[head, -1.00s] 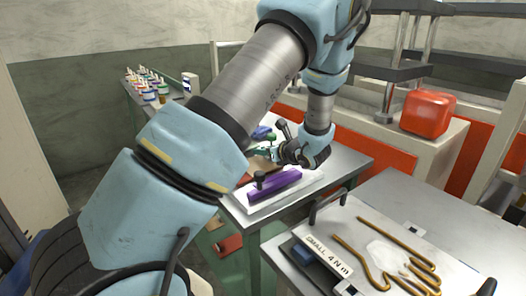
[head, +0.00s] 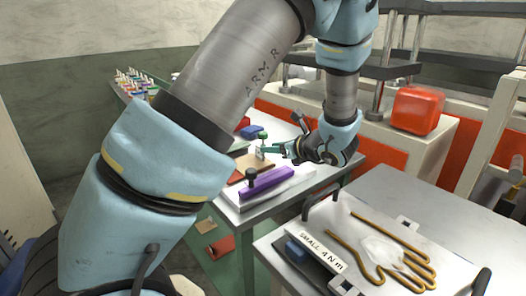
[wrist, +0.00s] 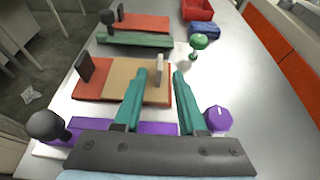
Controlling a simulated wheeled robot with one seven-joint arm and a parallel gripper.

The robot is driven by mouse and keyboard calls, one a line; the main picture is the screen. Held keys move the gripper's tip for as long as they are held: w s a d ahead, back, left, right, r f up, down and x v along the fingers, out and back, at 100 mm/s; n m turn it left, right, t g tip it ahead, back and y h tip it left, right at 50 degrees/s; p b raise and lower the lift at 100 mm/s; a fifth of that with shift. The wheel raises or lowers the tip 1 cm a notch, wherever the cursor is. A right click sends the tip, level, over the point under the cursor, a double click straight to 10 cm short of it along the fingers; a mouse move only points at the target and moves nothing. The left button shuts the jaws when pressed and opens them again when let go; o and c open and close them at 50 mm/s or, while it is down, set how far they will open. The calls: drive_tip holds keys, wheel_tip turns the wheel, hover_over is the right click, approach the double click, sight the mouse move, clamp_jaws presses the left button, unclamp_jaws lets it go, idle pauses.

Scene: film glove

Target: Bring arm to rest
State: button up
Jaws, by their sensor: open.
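My gripper (head: 272,152) is above the narrow work table, with my blue and grey arm reaching across the head view. In the wrist view its two teal fingers (wrist: 159,100) are spread apart with nothing between them. Beneath and ahead of them lies a tan and red board (wrist: 122,82) with a small upright grey plate (wrist: 159,68). A purple bar (head: 267,183) with a black knob (head: 251,175) lies on a white base closer to the front. My gripper partly covers the purple bar in the wrist view.
A green knob (wrist: 199,41), blue block (wrist: 204,30) and red bin (wrist: 197,9) stand farther along the table. A red container (head: 417,110) stands behind.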

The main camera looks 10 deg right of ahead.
drive_tip(key=shift+v, duration=1)
